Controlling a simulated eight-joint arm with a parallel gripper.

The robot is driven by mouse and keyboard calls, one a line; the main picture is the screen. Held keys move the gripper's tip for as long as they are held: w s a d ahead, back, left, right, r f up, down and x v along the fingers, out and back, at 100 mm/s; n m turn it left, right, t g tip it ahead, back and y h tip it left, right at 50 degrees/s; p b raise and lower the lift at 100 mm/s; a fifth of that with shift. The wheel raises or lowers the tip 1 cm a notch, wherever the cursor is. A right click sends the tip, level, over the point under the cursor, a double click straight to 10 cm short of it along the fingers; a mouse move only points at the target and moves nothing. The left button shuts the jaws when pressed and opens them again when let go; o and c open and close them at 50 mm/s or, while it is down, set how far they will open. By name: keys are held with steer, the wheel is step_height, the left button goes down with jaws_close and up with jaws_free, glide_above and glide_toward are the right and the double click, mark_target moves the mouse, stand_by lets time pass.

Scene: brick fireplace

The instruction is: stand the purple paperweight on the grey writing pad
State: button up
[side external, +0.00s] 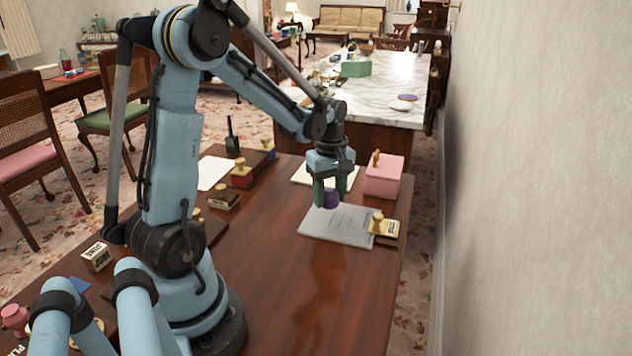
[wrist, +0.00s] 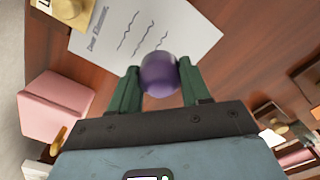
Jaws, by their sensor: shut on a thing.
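The purple paperweight (side external: 331,198) is a small rounded piece between the green fingers of my gripper (side external: 331,193). My gripper is shut on it. In the wrist view, the paperweight (wrist: 158,75) sits between both fingertips (wrist: 158,66) and overlaps the near edge of the pad. The grey writing pad (side external: 335,226), with handwritten lines, lies flat on the wooden desk. It also shows in the wrist view (wrist: 183,30). In the side view the paperweight is at the pad's far edge; I cannot tell whether it touches the pad. Its underside is hidden.
A brass-handled stamp (side external: 377,222) stands at the pad's right end. A pink box (side external: 384,178) stands behind it to the right. A cream sheet (side external: 309,176) lies behind my gripper. More stamps stand to the left. The desk's front (side external: 310,300) is clear.

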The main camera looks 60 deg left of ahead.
mark_target(329, 206)
steer(key=shift+f, duration=1.75)
steer(key=shift+f, duration=0.1)
steer(key=o, duration=1.1)
steer(key=shift+o, duration=0.2)
